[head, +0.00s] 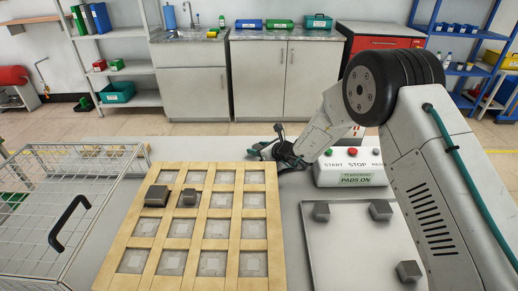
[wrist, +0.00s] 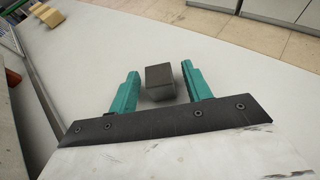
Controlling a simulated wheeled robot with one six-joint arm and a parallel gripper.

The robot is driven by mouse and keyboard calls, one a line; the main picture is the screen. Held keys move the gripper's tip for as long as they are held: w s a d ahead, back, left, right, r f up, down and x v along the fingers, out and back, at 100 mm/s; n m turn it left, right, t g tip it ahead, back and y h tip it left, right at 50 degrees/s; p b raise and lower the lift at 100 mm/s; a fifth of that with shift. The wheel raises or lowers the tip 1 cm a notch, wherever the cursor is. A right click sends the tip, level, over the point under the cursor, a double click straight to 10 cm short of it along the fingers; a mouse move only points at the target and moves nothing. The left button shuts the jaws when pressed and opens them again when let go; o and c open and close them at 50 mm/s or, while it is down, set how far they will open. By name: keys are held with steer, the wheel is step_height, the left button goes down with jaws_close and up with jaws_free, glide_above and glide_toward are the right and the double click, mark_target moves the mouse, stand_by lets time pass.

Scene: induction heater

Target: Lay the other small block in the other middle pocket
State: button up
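My gripper (head: 272,151) is low over the grey table, just past the far right corner of the wooden pocket frame (head: 184,173). In the wrist view its two teal fingers (wrist: 160,80) stand apart. A dark grey block (wrist: 160,78) lies between them, with a visible gap on each side; it appears to rest on the table. In the head view I cannot clearly make this block out. In the frame, a larger dark block (head: 156,195) sits in a left-column pocket, and a smaller dark block (head: 188,197) in the pocket right of it. The other pockets look empty.
A pale tray (head: 350,245) at right carries three dark blocks (head: 321,211). A control box (head: 350,168) with START and STOP buttons, reading PADS ON, stands close right of my gripper. A wire cage (head: 60,215) with a black handle is at left.

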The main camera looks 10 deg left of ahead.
steer(key=shift+d+r, duration=0.15)
steer(key=shift+r, duration=0.1)
steer(key=v, duration=1.1)
steer(key=shift+s+d+r, duration=0.1)
steer(key=shift+s+d, duration=0.1)
steer(key=shift+d, duration=0.1)
